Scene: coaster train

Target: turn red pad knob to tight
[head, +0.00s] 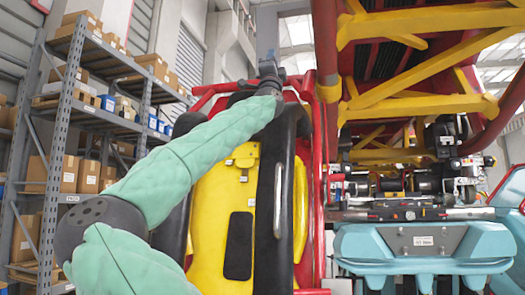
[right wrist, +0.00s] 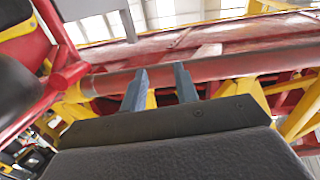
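I cannot make out the red pad knob for certain in either view. In the head view my left arm, in a green quilted sleeve, reaches up to the top of a yellow seat. My left gripper (head: 268,68) is small and dark there, above the seat back, and its fingers are not clear. In the right wrist view my right gripper (right wrist: 160,78) has two blue-grey fingers standing apart with nothing seen held between them. A red tube (right wrist: 230,68) crosses behind the fingertips; whether they touch it is unclear. My right gripper is not identifiable in the head view.
The yellow seat (head: 211,220) has black padded restraints (head: 266,215). Red and yellow track beams (head: 420,25) hang at the upper right. Teal housings (head: 420,245) and machinery fill the lower right. Shelving with boxes (head: 66,174) stands at left.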

